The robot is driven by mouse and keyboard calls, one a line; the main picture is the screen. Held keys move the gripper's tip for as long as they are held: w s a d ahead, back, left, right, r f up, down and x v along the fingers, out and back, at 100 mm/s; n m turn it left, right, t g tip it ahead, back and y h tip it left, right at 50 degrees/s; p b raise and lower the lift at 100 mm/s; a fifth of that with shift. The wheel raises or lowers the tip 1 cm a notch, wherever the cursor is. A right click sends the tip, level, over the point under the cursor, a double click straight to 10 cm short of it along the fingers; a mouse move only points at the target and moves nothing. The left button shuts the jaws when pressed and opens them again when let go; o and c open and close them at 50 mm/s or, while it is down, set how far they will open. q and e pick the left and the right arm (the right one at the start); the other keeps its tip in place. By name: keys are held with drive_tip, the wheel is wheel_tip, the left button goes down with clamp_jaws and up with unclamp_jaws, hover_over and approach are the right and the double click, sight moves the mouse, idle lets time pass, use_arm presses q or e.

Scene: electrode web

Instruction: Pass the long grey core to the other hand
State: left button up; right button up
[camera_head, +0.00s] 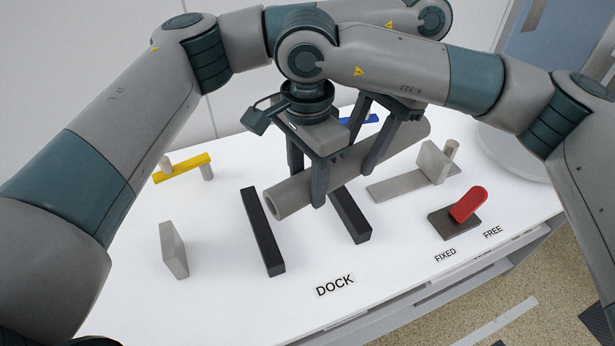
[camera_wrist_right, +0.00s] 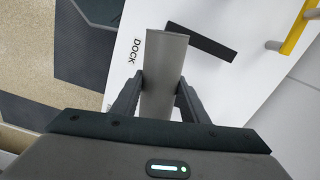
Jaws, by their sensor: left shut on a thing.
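Two dark dock bars (camera_head: 262,232) and (camera_head: 350,215) stand below the core, beside the DOCK label (camera_head: 334,285).
A red lever (camera_head: 468,204) sits on a dark base at right. A grey plate with a block (camera_head: 433,162) is behind it. A grey upright block (camera_head: 173,250) stands at left. A yellow bar (camera_head: 182,168) and a blue bar (camera_head: 372,118) are further back.

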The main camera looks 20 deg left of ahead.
drive_tip(key=c, duration=0.5)
use_arm(q)
drive_tip(key=o, duration=1.3)
use_arm(e)
drive_tip(key=shift+c, duration=0.5)
use_arm(q)
drive_tip(key=v, duration=1.2)
